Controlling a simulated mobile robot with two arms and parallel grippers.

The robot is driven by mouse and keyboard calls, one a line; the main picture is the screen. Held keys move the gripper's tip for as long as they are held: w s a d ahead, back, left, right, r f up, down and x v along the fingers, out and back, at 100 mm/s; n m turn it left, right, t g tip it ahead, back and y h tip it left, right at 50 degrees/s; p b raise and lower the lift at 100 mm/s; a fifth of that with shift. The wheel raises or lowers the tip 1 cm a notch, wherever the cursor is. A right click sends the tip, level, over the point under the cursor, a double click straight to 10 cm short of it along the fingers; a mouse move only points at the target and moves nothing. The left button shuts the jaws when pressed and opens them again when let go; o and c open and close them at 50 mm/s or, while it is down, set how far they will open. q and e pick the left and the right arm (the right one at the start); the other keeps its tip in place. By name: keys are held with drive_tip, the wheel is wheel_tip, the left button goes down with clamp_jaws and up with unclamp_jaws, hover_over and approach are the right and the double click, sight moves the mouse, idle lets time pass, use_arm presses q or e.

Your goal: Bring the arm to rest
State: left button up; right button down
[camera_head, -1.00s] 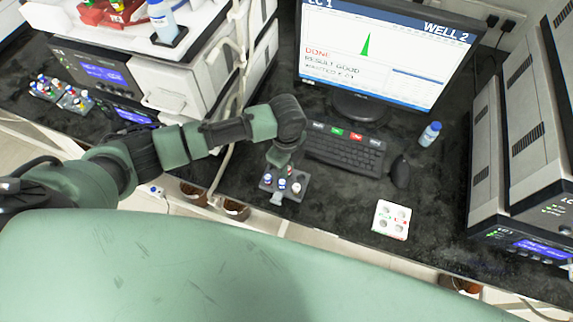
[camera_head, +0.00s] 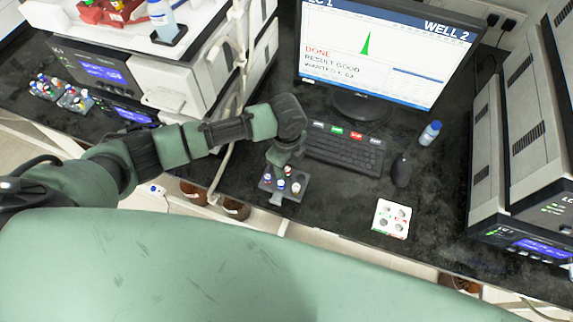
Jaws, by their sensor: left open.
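My left arm reaches in from the left across the bench. Its gripper (camera_head: 280,164) points down at the back edge of a small dark vial rack (camera_head: 274,197), close above it; the fingers are small and partly hidden, and I cannot tell whether they touch a vial. The gripper is open. Several small vials with white, blue and red parts stand in the rack, one of them a white-topped vial (camera_head: 296,187) at the right. My right gripper is not in view.
A keyboard (camera_head: 345,153) and mouse (camera_head: 401,171) lie right of the gripper, before a monitor (camera_head: 375,50) reading "DONE". A white holder (camera_head: 391,218) and a blue-capped bottle (camera_head: 430,132) stand further right. Instruments (camera_head: 95,70) flank the bench; its front edge is near the rack.

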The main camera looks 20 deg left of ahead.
use_arm(q)
wheel_tip(320, 180, up, 8)
drive_tip(key=shift+f+b, duration=0.15)
drive_tip(key=shift+b, duration=0.35)
drive_tip(key=s+d+n, duration=0.1)
drive_tip(key=s+d, duration=0.1)
drive_tip(key=s+d+f+n+h, duration=0.1)
drive_tip(key=d, duration=0.1)
drive_tip(key=s+d+n+h, duration=0.1)
drive_tip(key=s+d, duration=0.1)
drive_tip(key=shift+s+d+f+t, duration=0.1)
drive_tip(key=shift+s+f+t, duration=0.2)
drive_tip(key=shift+t, duration=0.1)
drive_tip(key=s+a+n+t+y, duration=0.2)
drive_tip(key=s+a+n+t, duration=0.1)
drive_tip(key=s+a+n, duration=1.2)
wheel_tip(320, 180, down, 27)
drive_tip(key=d+n+g, duration=0.1)
drive_tip(key=d+g, duration=0.1)
drive_tip(key=s+a+f+b, duration=0.1)
drive_tip(key=s+a+f, duration=0.2)
drive_tip(key=s+f, duration=1.2)
drive_tip(key=shift+s+f+g, duration=0.35)
drive_tip(key=shift+s+g, duration=0.05)
drive_tip(key=shift+s, duration=0.55)
